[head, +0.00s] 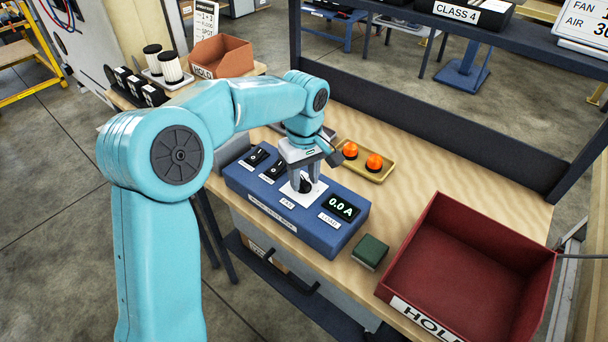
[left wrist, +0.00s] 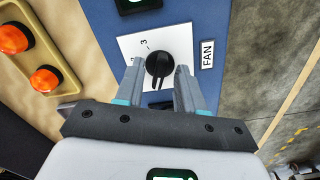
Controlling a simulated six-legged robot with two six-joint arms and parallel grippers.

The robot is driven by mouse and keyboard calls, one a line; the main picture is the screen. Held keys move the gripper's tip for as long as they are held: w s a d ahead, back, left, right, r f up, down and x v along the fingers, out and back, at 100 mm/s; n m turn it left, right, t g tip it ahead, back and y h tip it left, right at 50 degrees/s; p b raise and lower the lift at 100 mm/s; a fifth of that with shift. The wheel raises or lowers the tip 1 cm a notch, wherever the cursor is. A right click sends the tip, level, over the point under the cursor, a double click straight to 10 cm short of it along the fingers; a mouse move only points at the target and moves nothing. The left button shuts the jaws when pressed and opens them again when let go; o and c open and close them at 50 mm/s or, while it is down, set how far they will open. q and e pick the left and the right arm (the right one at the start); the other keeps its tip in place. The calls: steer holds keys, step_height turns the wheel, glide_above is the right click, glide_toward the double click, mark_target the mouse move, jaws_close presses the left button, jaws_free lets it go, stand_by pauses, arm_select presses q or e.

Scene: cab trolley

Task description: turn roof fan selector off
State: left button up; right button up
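The fan selector is a black round knob (left wrist: 159,64) on a white plate (left wrist: 128,46). A "3" shows at the plate's upper left in the left wrist view, and a FAN label (left wrist: 207,54) is beside it. The knob's ridge runs roughly up and down in that view; which mark it points at I cannot tell. The plate sits on a blue box (head: 325,240) on the bench. My left gripper (head: 303,181) points down over the knob. Its fingers (left wrist: 160,70) are open, one on each side of the knob, with small gaps. My right gripper is not in view.
The box also has two black rocker switches (head: 258,157) and a display (head: 342,207) reading 0.0 A. A green block (head: 370,251) and red bin (head: 455,295) are to the right. A dark upright panel edges the bench.

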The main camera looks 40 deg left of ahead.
mark_target(304, 180)
arm_select(q)
step_height(304, 180, up, 16)
steer(key=p, duration=0.2)
steer(key=shift+r+p, duration=0.15)
steer(key=shift+p, duration=0.2)
stand_by(0.3)
